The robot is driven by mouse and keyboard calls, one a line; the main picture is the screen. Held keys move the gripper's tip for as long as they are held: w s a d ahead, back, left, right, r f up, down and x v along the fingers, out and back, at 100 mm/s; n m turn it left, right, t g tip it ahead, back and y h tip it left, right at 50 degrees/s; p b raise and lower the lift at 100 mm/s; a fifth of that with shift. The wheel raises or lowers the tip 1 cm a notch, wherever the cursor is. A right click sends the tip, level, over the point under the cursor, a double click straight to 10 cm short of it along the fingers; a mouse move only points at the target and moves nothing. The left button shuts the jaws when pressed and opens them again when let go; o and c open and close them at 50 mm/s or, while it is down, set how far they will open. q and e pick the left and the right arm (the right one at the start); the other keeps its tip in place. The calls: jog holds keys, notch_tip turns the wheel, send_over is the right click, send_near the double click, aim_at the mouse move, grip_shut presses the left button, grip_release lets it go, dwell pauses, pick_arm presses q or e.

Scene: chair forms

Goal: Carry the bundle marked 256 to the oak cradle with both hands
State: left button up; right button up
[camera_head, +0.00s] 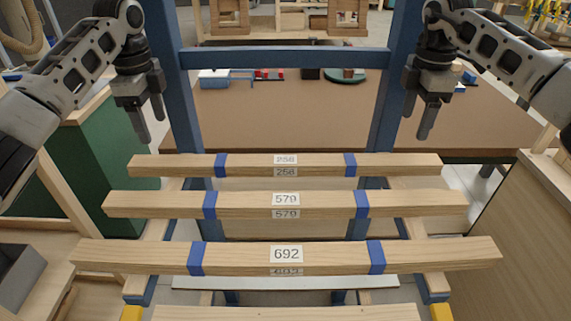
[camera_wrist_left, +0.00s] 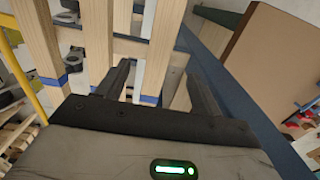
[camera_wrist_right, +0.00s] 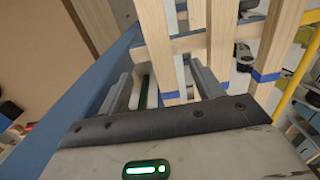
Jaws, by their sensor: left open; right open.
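The bundle marked 256 (camera_head: 245,165) is a pale wooden beam with two blue bands and a white label. It lies across the rack as the farthest of the labelled bundles in the head view. My left gripper (camera_head: 151,128) is open, empty and above its left end. My right gripper (camera_head: 416,127) is open, empty and above its right end. The bundle also shows beyond the open fingers in the left wrist view (camera_wrist_left: 163,40) and the right wrist view (camera_wrist_right: 155,40). Neither gripper appears to touch it. I cannot identify the oak cradle with certainty.
Bundles marked 579 (camera_head: 245,205) and 692 (camera_head: 230,256) lie nearer on the rack. Blue posts and a crossbar (camera_head: 285,58) stand behind bundle 256. A brown table (camera_head: 290,115) lies beyond. A green cabinet (camera_head: 105,150) is left, a wooden cabinet (camera_head: 525,215) right.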

aim_at(165, 160)
pick_arm(q)
notch_tip(165, 160, down, 11)
jog(key=shift+r, duration=0.15)
pick_arm(e)
notch_tip(165, 160, down, 11)
jog(key=shift+r, duration=0.15)
pick_arm(q)
jog(key=c, duration=1.4)
pick_arm(e)
jog(key=c, duration=1.4)
pick_arm(q)
grip_shut()
pick_arm(e)
grip_shut()
pick_arm(q)
jog(key=shift+w+r, duration=0.1)
pick_arm(e)
jog(key=shift+r, duration=0.1)
